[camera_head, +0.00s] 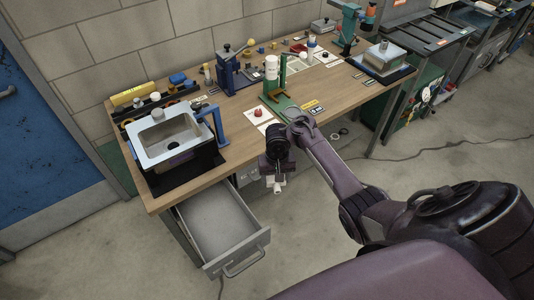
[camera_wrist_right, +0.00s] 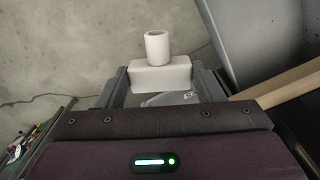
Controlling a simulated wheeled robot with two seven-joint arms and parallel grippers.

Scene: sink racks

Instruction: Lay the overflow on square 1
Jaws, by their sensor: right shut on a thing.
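My right gripper (camera_head: 277,178) points down in front of the bench's front edge, to the right of an open drawer. It is shut on a white part, which looks like the overflow, a rectangular block with a short hollow cylinder on it. In the right wrist view the white part (camera_wrist_right: 160,72) sits between the two fingers (camera_wrist_right: 160,88). White squares lie on the bench; one square (camera_head: 262,122) near the front edge carries a small red piece. The numbers on the squares are too small to read. My left gripper is not in view.
The open drawer (camera_head: 238,252) juts out below the bench top (camera_head: 235,148). A sink unit (camera_head: 140,142) stands at the left end. A green stand (camera_head: 283,108) with a white cylinder rises behind the front square. Blue tools and small parts fill the back.

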